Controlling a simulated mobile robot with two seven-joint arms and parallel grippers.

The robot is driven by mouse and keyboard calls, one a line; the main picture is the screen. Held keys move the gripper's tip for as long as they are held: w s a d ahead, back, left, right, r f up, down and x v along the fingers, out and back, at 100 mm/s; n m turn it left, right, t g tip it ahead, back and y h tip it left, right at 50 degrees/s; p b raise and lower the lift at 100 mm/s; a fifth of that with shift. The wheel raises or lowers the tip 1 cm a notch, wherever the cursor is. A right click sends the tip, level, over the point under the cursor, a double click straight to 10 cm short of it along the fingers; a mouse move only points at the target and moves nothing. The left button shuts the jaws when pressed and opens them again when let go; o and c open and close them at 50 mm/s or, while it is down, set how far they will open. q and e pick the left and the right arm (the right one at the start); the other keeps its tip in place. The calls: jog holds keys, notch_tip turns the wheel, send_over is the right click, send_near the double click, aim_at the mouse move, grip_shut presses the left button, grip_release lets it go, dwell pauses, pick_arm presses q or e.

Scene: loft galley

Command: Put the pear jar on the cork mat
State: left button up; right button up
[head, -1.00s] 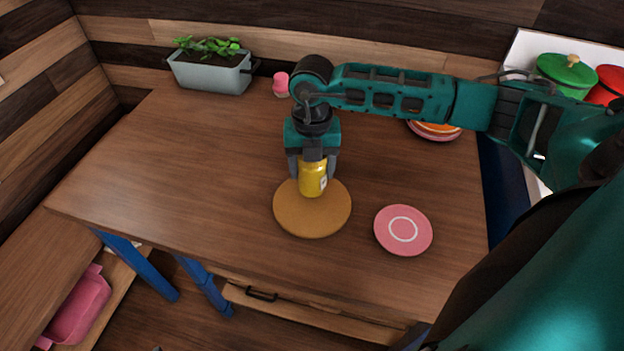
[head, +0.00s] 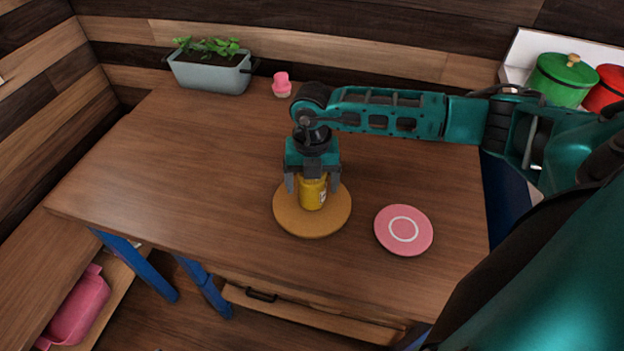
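The pear jar (head: 312,195), a small yellow jar with a pale label, stands upright on the round tan cork mat (head: 312,226), slightly toward the mat's back half. My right gripper (head: 313,184) points straight down over the jar, with one finger on each side of it. The fingers look spread, with a small gap to the jar at the left. The gripper's body hides the jar's top. My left gripper is not in view.
A pink plate (head: 403,230) lies right of the mat, near the table's (head: 180,185) front right. A pink-topped jar (head: 282,85) and a planter (head: 211,72) stand at the back. The table's left side is clear. Green (head: 563,80) and red pots stand beyond at right.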

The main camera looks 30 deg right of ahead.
notch_tip(320, 180, up, 12)
jog(key=shift+r, duration=0.2)
dwell(0.5)
jog(key=shift+f, duration=0.1)
dwell(0.4)
